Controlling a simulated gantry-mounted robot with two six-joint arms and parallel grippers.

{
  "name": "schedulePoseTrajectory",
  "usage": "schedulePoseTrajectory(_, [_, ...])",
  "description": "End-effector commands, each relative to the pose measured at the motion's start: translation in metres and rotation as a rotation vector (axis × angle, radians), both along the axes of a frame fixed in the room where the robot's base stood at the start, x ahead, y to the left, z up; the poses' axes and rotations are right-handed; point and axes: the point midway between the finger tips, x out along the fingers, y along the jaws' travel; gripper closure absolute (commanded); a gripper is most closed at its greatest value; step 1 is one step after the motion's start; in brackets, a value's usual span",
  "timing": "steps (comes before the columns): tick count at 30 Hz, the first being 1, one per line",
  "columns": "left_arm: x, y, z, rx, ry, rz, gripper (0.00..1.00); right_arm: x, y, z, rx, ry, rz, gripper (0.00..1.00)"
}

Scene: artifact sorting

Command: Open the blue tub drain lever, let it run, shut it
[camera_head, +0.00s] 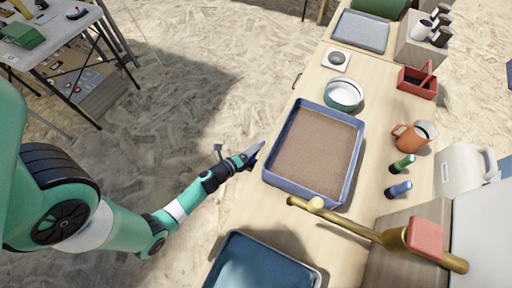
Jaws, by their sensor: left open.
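A dark blue tub (235,245) sits at the bottom edge of the view on the wooden bench, cut off by the frame. A blue-rimmed tray (358,165) filled with brown grit lies further up the bench. I cannot make out a drain lever on either one. My left gripper (254,153) is open and empty, just off the bench's left edge, beside the tray's left rim. Whether it touches the tray or bench edge is unclear. My right gripper is out of view.
A brass pipe (345,222) with a red block (426,237) reaches over the bench near the grit tray.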

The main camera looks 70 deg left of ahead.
Motion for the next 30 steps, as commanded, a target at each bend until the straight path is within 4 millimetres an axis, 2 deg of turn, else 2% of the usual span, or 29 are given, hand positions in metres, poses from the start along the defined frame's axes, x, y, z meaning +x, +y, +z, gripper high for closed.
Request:
schedulePoseTrajectory(7, [0.0017,0.0009,0.0002,0.000,0.000,0.000,0.48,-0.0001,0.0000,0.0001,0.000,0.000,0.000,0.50])
schedulePoseTrajectory(8, [0.0017,0.0009,0.0002,0.000,0.000,0.000,0.52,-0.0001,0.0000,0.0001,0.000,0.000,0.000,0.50])
schedulePoseTrajectory(16, [0.0014,0.0009,0.0001,0.000,0.000,0.001,1.00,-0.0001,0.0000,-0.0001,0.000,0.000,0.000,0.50])
schedulePoseTrajectory(30, [0.0014,0.0008,0.0004,0.000,0.000,0.001,1.00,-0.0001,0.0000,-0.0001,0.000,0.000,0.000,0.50])
